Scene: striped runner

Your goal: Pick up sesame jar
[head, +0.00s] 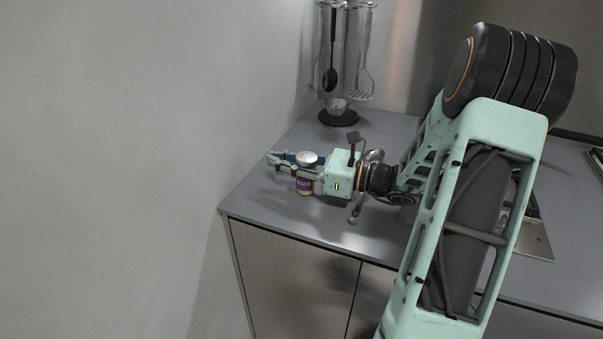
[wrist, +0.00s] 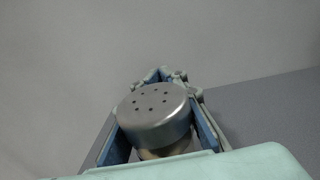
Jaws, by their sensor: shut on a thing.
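The sesame jar (head: 305,184) has a purple label and a silver metal lid. It stands upright at the left end of the grey counter, with its base at or very near the surface; I cannot tell whether it touches. My gripper (head: 294,169) reaches in from the right and is shut on the jar, with a finger on each side of it. In the wrist view the lid (wrist: 153,115), with several small holes, sits between the blue-padded fingers of my gripper (wrist: 160,110). Most of the jar's body is hidden under the lid there.
The grey counter (head: 262,205) ends at a front edge near the jar, with cabinet doors below. A utensil stand (head: 338,117) with a ladle and masher hanging stands at the back. A grey wall is close on the left. A sink or hob area (head: 537,240) lies right.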

